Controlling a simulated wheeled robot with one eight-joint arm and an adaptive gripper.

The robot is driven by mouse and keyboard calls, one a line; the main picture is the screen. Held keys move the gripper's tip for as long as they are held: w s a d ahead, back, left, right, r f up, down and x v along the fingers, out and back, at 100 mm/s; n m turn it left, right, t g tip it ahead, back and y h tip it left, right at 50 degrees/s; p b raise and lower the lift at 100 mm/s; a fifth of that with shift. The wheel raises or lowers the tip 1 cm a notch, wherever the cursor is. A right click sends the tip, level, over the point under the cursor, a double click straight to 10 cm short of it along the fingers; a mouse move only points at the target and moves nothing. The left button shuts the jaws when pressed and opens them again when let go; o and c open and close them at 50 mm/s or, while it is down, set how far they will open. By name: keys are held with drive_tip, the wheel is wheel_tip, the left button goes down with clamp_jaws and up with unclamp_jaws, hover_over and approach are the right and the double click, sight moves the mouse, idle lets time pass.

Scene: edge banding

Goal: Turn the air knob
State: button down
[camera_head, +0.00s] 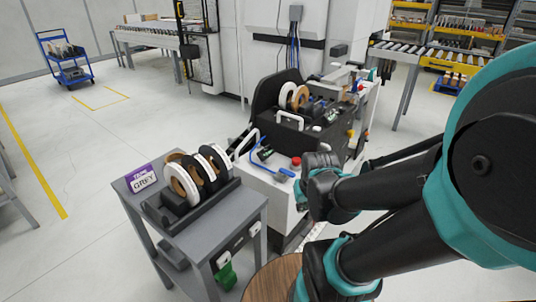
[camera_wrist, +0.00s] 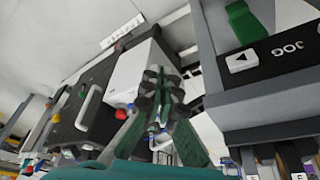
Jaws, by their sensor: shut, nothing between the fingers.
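No label picks out the air knob for certain. In the head view, a red knob (camera_head: 296,161) and a blue fitting (camera_head: 286,172) sit on the near top edge of the white edge-banding machine (camera_head: 268,188). The fingers are closed together and empty. A yellow knob (camera_head: 350,133) is on the machine's right side.
A grey cart (camera_head: 235,215) with tape rolls and a purple GREY sign (camera_head: 141,178) stands left of the machine. In the wrist view, a dark JOG panel (camera_wrist: 265,62) is close on the right. A round wooden top (camera_head: 272,280) is near below.

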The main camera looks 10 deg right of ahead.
idle(0.3)
drive_tip(key=c, duration=2.1)
unclamp_jaws()
drive_tip(key=o, duration=1.2)
drive_tip(key=w+d+r+m, duration=0.1)
drive_tip(key=w+r+m, duration=0.2)
drive_tip(key=w, duration=0.7)
drive_tip(key=shift+r+g, duration=0.4)
drive_tip(key=shift+r, duration=0.3)
drive_tip(key=m+g, duration=0.3)
drive_tip(key=m, duration=1)
hover_over(296, 159)
wheel_tip(296, 159, down, 2)
wheel_tip(296, 159, down, 17)
drive_tip(key=shift+d+r, duration=0.1)
